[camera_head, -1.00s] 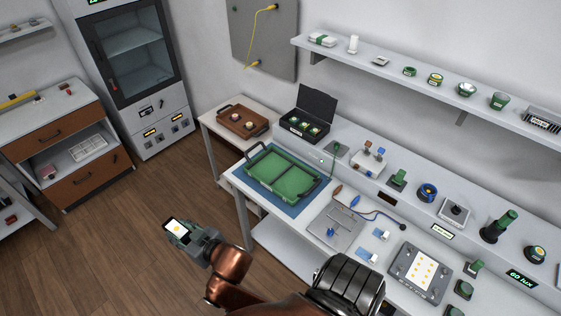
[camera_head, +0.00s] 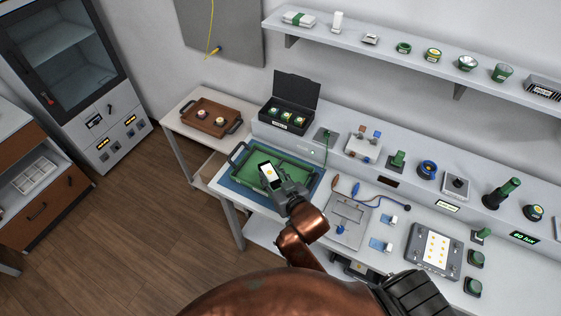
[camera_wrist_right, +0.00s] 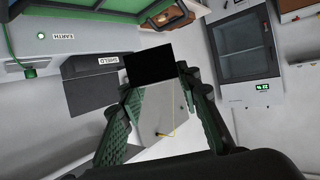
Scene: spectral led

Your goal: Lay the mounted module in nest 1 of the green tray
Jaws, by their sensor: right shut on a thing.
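The mounted module (camera_head: 267,172), a small white plate with a yellow dot and a dark edge, is held at the tips of my right gripper (camera_head: 277,183). Its black face shows between the fingers in the right wrist view (camera_wrist_right: 150,66). The green tray (camera_head: 247,160) lies on a blue mat at the left end of the bench. My right gripper and the module are over the tray's front middle and hide part of it. I cannot tell the height above the tray, nor read any nest number. My left gripper is not in view.
Behind the tray stands an open black box (camera_head: 291,117) with several round parts. A brown tray (camera_head: 207,117) sits on a side table to the left. A shelf (camera_head: 400,50) runs along the wall above.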

